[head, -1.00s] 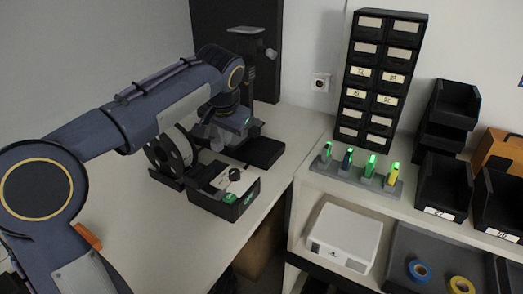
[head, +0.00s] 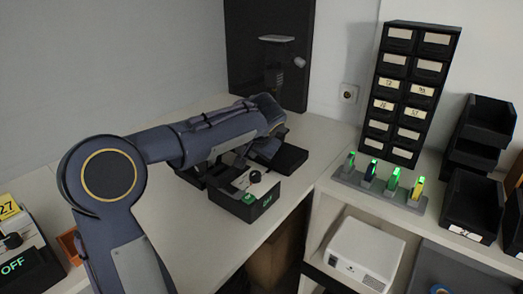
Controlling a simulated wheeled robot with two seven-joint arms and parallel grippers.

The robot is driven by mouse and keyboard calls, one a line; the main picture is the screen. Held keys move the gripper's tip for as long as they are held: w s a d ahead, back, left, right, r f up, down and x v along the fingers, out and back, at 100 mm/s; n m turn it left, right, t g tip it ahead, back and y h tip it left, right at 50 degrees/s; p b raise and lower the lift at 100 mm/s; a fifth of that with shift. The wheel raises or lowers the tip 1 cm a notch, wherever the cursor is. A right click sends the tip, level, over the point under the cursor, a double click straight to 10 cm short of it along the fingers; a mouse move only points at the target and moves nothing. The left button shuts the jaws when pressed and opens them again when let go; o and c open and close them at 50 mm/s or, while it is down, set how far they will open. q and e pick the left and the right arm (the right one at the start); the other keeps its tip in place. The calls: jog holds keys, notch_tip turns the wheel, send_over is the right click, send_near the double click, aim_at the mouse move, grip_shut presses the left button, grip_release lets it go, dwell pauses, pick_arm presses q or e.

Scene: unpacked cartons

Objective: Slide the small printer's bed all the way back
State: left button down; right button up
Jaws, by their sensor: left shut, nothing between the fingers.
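The small printer (head: 276,62) stands at the back of the left table, its upright and top part rising above my arm. Its low middle is mostly hidden behind my arm. A flat black plate (head: 288,160), which looks like its bed, sticks out to the right of my wrist. My left gripper (head: 246,152) is low by the printer, left of that plate, mostly hidden by my own arm. It is shut with nothing in it. I cannot tell whether it touches the bed. My right gripper is not in view.
A black control box (head: 236,208) with a knob and a green "OFF" sits in front of the printer. Another "OFF" unit (head: 28,272) is at the far left. A drawer tower (head: 409,95), lit markers (head: 392,183) and a white box (head: 365,253) stand at right.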

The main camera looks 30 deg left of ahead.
pick_arm(q)
jog(key=shift+a, duration=0.9)
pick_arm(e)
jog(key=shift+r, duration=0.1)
pick_arm(q)
jog(key=a, duration=0.2)
jog(key=a+p, duration=0.1)
jog(key=a, duration=0.1)
jog(key=shift+w+r, duration=0.1)
jog(key=shift+w, duration=0.1)
jog(key=shift+a, duration=0.1)
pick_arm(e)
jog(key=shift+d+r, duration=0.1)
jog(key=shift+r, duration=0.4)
